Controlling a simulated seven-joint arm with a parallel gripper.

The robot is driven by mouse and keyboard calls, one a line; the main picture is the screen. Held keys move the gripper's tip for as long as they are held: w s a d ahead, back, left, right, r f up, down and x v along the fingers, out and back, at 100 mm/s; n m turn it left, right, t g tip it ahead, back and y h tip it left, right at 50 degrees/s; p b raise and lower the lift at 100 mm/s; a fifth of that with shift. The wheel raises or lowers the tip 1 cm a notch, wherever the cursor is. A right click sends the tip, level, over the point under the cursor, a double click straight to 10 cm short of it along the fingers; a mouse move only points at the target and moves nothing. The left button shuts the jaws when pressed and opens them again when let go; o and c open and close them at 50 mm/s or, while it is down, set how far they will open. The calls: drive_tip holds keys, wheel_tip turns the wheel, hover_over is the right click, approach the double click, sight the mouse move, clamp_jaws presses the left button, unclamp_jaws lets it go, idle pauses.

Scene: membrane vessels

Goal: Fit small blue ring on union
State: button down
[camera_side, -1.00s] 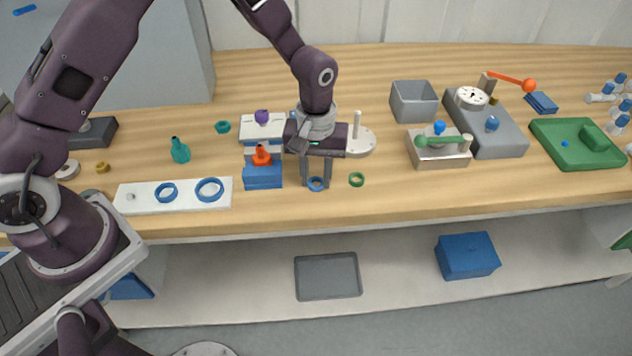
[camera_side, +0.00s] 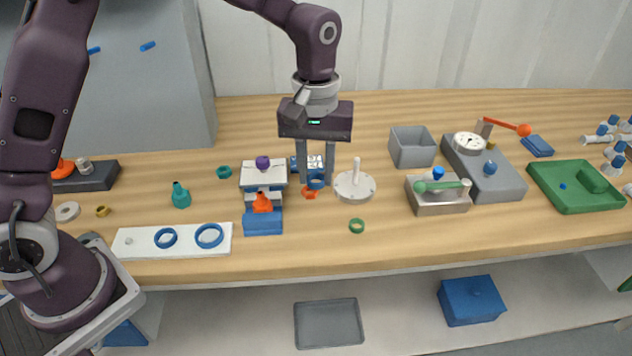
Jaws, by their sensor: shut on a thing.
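My gripper (camera_side: 315,180) points straight down with its two fingers closed on a small blue ring (camera_side: 316,184). The ring is held between the fingertips, above the bench. Just behind and beside the fingers is a blue-and-white fitting (camera_side: 307,162), with an orange part (camera_side: 310,193) low beneath the ring. The fingers partly hide both. This may be the union, but I cannot tell for certain. The ring looks in front of or above the orange part; I cannot tell whether they touch.
A white stand with blue base (camera_side: 263,221) is close on the left, and a white disc with a post (camera_side: 355,187) close on the right. A white plate (camera_side: 136,247) carries two larger blue rings. A grey bin (camera_side: 412,150) is behind right.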

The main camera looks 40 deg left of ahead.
sight(260, 192)
drive_tip(key=s+a+n, duration=0.1)
drive_tip(key=a, duration=0.2)
drive_tip(key=s+a+n, duration=0.1)
drive_tip(key=s+a, duration=0.1)
drive_tip(key=a, duration=0.2)
drive_tip(key=s+a+f+n, duration=0.1)
drive_tip(key=a, duration=0.3)
drive_tip(key=shift+s+n, duration=0.15)
drive_tip(key=shift+n, duration=0.25)
drive_tip(key=shift+a+f, duration=0.1)
drive_tip(key=shift+f, duration=3.75)
drive_tip(key=c, duration=1)
unclamp_jaws()
wheel_tip(260, 192, up, 7)
drive_tip(key=shift+r, duration=0.1)
